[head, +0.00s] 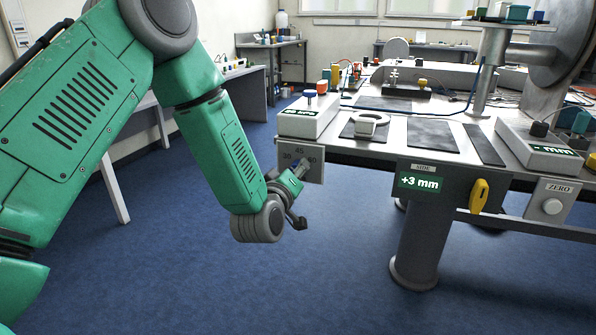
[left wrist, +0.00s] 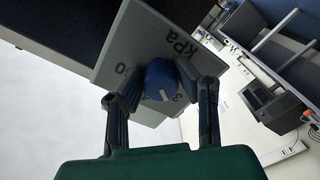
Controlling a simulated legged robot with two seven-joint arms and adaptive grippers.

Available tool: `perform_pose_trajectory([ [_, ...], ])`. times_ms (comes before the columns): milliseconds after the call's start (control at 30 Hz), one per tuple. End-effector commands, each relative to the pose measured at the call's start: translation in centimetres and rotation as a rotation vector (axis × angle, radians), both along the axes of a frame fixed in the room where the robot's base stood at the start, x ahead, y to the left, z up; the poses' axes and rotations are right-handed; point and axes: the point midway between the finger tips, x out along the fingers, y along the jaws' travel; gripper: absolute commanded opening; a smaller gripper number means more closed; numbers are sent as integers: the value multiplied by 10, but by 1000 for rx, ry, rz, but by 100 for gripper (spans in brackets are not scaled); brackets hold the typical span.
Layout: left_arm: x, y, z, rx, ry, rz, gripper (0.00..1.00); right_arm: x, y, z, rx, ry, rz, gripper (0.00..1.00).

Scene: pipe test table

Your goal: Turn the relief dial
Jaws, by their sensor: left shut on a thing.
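The relief dial is a blue knob (left wrist: 161,78) with a pale pointer mark, on a grey plate (left wrist: 142,45) printed "kPa" and numbers. In the head view the plate (head: 300,151) hangs at the table's front left corner, with "45" readable at its top. My left gripper (head: 297,172) is at the front of this plate and covers the knob there. In the left wrist view the two fingers of the left gripper (left wrist: 161,88) are on either side of the knob, shut on it. The exact pointer reading is unclear. My right gripper is not in view.
The test table (head: 385,155) bears a white display box (head: 308,115) above the dial plate. A "+3 mm" label (head: 420,182), a yellow handle (head: 479,196) and a ZERO button (head: 552,206) are along its front. Blue floor is clear before it.

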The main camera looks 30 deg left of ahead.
Motion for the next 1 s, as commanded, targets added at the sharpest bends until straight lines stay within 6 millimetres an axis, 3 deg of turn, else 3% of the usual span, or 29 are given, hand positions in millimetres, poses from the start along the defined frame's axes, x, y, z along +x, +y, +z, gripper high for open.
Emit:
perform_pose_trajectory([
  [767,-1,2,-2,-103,-21,7,0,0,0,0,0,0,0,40],
  [800,-1,3,-2,-103,-20,7,35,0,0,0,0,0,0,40],
  [833,-1,2,-2,-103,-21,7,45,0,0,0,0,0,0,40],
  [1000,-1,2,-2,-103,-21,5,48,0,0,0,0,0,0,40],
])
